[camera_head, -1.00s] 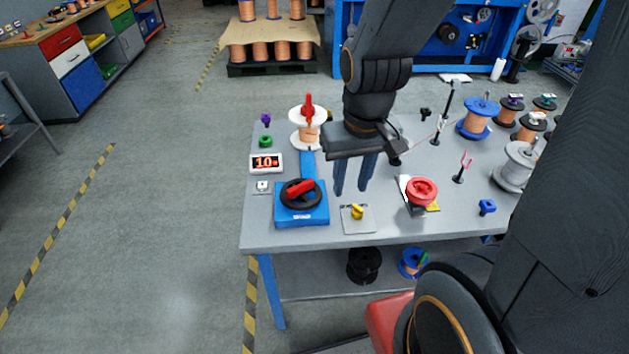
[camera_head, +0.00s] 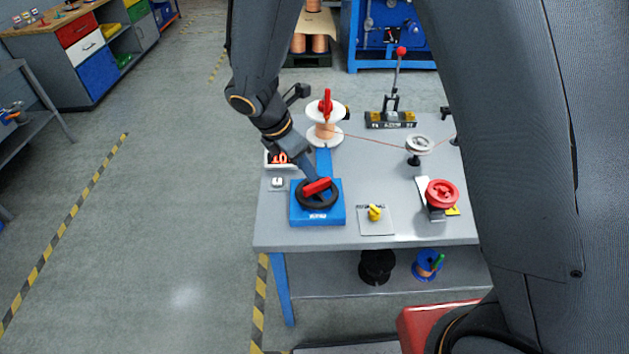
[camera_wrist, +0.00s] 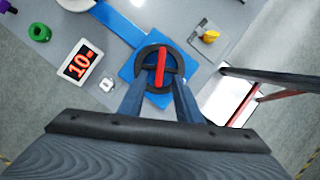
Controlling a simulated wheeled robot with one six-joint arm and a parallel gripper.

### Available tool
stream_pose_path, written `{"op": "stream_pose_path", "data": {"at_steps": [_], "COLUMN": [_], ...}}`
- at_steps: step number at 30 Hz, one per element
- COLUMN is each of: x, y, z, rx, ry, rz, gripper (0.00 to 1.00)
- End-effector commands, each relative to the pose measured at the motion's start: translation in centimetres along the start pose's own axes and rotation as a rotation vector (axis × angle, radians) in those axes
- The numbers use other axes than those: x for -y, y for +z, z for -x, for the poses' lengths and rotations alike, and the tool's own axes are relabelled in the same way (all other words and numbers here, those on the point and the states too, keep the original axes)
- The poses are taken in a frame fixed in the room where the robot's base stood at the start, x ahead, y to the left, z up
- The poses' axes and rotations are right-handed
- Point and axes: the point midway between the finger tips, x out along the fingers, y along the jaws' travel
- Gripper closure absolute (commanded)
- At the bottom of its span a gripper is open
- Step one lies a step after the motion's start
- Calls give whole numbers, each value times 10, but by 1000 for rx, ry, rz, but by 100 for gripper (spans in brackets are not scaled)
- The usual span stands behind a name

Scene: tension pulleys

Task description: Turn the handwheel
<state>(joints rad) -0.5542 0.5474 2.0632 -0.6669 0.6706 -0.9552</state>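The handwheel (camera_head: 317,194) is a black ring with a red bar across it, on a blue base at the table's front left. It also shows in the wrist view (camera_wrist: 160,67), with its red bar running nearly up and down the picture. My gripper (camera_wrist: 159,88) is over the handwheel, with one blue finger on each side of the red bar's near end. The fingers are apart, with gaps between them and the bar. In the head view, my gripper (camera_head: 310,174) reaches down to the wheel's far side. Whether the fingertips touch the rim I cannot tell.
A display (camera_wrist: 81,60) reading 10 stands left of the blue base.

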Motion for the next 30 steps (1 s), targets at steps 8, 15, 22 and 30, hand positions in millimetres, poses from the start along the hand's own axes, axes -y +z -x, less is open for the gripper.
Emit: {"op": "stream_pose_path", "data": {"at_steps": [8, 15, 22, 30], "x": [2, 1, 1, 1], "y": [1, 0, 0, 0], "z": [-40, -66, -72, -72], "rx": [-1, -2, -3, -3], "ry": [-5, -2, -1, 0], "rz": [-3, -6, -7, -7], "gripper": [69, 69, 69, 89]}}
